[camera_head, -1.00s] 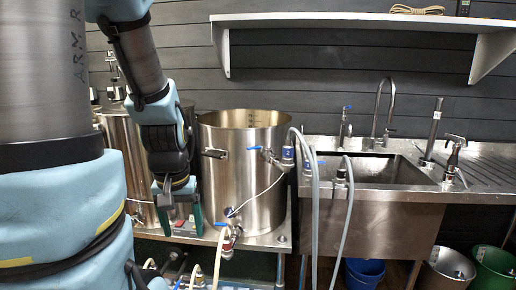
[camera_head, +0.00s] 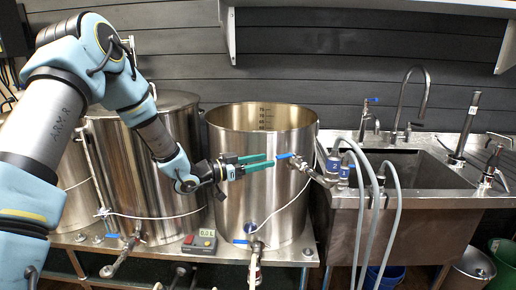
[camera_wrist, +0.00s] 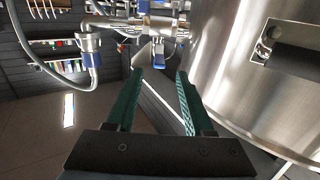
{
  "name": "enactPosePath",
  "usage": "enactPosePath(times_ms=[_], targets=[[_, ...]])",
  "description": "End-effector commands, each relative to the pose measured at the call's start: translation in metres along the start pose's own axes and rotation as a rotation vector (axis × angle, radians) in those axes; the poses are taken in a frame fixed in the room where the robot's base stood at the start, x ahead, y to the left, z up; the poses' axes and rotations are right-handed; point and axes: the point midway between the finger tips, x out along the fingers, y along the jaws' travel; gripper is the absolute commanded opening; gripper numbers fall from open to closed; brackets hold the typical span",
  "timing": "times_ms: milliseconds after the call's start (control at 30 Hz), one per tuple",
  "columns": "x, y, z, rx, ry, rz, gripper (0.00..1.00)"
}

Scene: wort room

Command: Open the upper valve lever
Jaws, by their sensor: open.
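The upper valve lever is a short blue handle (camera_head: 285,156) on the metal valve high on the right side of the open steel kettle (camera_head: 235,200). My gripper (camera_head: 271,160) reaches in from the left with green fingers, open and empty, its tips close to the lever's left end. In the wrist view the blue lever (camera_wrist: 160,68) shows just ahead of and between the fingertips (camera_wrist: 160,76). I cannot tell whether they touch it. The valve body and pipe lie beyond it.
A lower blue-handled valve (camera_head: 252,244) sits at the kettle's base. A small display box (camera_head: 201,241) stands on the bench. Grey hoses (camera_head: 360,220) hang between the kettle and the steel sink (camera_head: 440,168). A lidded kettle (camera_head: 150,170) stands behind my arm.

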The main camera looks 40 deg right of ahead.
Motion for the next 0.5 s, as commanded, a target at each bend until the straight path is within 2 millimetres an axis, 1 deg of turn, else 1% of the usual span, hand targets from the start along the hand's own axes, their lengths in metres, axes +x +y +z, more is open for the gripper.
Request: enactPosePath(times_ms=[67,167,233,500], targets=[[0.007,0.006,-0.002,-0.002,0.02,0.021,0.53],[0.016,0.006,-0.004,-0.001,0.022,0.024,0.53],[0.026,0.006,-0.005,-0.001,0.021,0.024,0.53],[0.076,0.007,-0.006,-0.002,0.02,0.021,0.53]])
